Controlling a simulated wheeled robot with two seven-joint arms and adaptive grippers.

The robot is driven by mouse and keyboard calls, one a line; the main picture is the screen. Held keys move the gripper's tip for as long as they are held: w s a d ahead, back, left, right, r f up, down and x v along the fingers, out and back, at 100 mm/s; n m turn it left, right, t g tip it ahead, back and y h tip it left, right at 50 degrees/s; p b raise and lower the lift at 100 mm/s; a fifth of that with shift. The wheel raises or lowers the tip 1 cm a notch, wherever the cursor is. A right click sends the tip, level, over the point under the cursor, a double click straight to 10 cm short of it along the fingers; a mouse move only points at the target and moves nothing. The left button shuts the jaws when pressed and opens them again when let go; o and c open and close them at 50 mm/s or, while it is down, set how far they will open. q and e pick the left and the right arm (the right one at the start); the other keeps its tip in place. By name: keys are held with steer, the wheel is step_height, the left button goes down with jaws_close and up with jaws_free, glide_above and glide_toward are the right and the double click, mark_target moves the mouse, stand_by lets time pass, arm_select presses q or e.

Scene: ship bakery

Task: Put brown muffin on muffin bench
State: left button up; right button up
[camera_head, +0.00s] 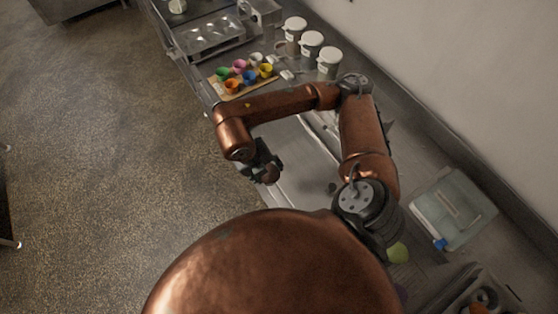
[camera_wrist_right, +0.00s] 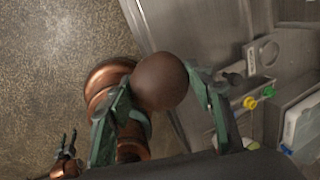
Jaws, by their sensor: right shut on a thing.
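The brown muffin (camera_head: 271,174) is held in my right gripper (camera_head: 263,165), above the left edge of the metal counter. In the right wrist view the round brown muffin (camera_wrist_right: 160,80) sits between the two green fingers, which are shut on it. A wooden board (camera_head: 236,97) with several coloured cups stands further up the counter, apart from the gripper. I cannot tell for sure which surface is the muffin bench. A small dark two-pronged gripper, probably my left (camera_wrist_right: 68,140), shows at the lower left of the wrist view. Its opening is unclear.
Three white-lidded canisters (camera_head: 311,45) stand by the wall behind the board. A metal tray (camera_head: 210,36) is at the far end. A clear lidded container (camera_head: 452,209) lies at the right. The counter (camera_head: 300,165) below my right arm looks mostly bare; open floor lies left.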

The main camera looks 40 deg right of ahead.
steer(key=shift+d+m, duration=0.1)
steer(key=shift+m, duration=0.2)
steer(key=shift+w+d+f, duration=0.15)
steer(key=shift+d, duration=0.1)
steer(key=w+d+f, duration=0.2)
steer(key=d+f, duration=0.1)
steer(key=w+d+f+p, duration=0.1)
steer(key=w+d+f, duration=0.5)
steer(key=d, duration=0.1)
steer(key=shift+d+f+p, duration=0.1)
steer(key=shift+f+p, duration=0.1)
steer(key=shift+p, duration=0.1)
step_height(320, 180, down, 3)
steer(key=shift+w+f+p, duration=0.1)
steer(key=shift+w+p, duration=0.05)
steer(key=shift+p, duration=0.5)
steer(key=shift+d, duration=0.1)
steer(key=shift+f, duration=0.1)
